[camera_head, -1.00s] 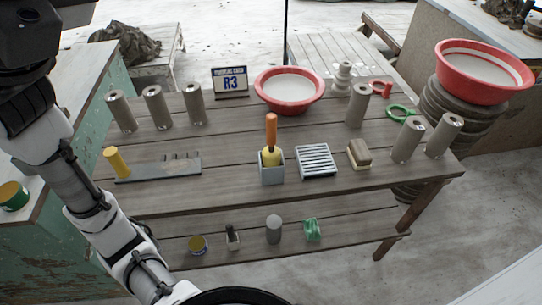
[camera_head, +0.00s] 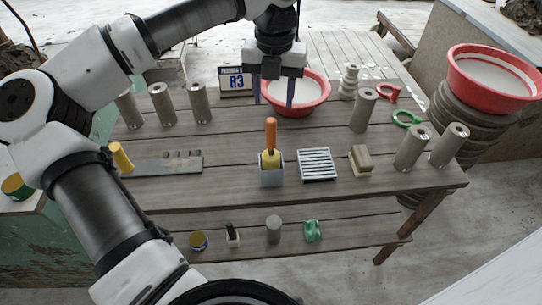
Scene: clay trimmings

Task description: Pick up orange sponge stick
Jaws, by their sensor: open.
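The orange sponge stick (camera_head: 270,132) stands upright in a small grey square holder (camera_head: 271,177) near the front middle of the wooden table. Its orange handle points up, and a yellow sponge part (camera_head: 270,158) shows at the holder's mouth. The lower end is hidden inside the holder. My gripper (camera_head: 273,98) is open and empty, with its two dark fingers pointing down. In the picture it is above and behind the stick, in front of the red-rimmed basin, and apart from the stick.
A slatted rack (camera_head: 317,165) and a brush (camera_head: 360,160) lie right of the holder. A grey board (camera_head: 165,164) lies left. Grey cylinders (camera_head: 162,103) stand at the back left, others at right. The red basin (camera_head: 312,103) and R3 sign (camera_head: 235,82) are behind.

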